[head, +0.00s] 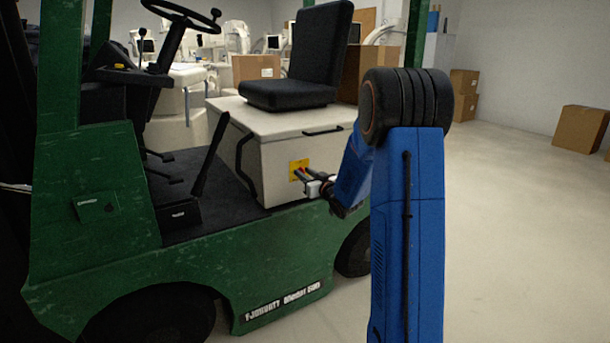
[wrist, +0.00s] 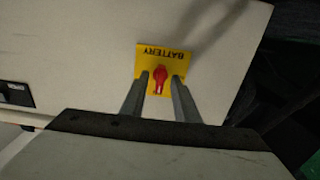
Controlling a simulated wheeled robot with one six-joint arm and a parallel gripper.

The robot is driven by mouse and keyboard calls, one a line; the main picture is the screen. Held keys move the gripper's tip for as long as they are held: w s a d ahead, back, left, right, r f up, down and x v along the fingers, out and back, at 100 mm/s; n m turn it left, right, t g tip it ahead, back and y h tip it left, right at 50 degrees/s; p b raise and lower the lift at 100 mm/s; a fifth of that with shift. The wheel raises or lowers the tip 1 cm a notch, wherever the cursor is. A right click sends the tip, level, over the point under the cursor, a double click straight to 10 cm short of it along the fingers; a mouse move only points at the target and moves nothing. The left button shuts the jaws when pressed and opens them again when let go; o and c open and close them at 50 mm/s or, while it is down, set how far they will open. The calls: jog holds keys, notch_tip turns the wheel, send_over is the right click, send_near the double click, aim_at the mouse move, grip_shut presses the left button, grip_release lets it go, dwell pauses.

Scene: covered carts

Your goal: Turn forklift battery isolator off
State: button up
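The battery isolator is a red knob (wrist: 160,78) on a yellow plate (wrist: 150,52) marked "BATTERY", which reads upside down in the wrist view. In the head view the yellow plate (head: 297,167) is on the side of the forklift's pale seat box (head: 270,150). My gripper (head: 304,175) reaches in from the right, its fingers at the plate. In the wrist view my gripper (wrist: 160,80) is open, with one finger on each side of the red knob. A gap shows between each finger and the knob, and how deep the fingertips reach is hard to tell.
The green forklift body (head: 270,250) runs below the seat box. A black seat (head: 305,60) stands above it, and a black lever (head: 210,155) rises to the left. Cardboard boxes (head: 580,128) stand at the back right. The floor on the right is clear.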

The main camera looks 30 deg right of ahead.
grip_shut()
jog(key=shift+n, duration=0.3)
jog(key=n, duration=1.7)
jog(key=shift+a+f, duration=0.25)
jog(key=shift+f, duration=0.05)
jog(key=shift+n, duration=0.3)
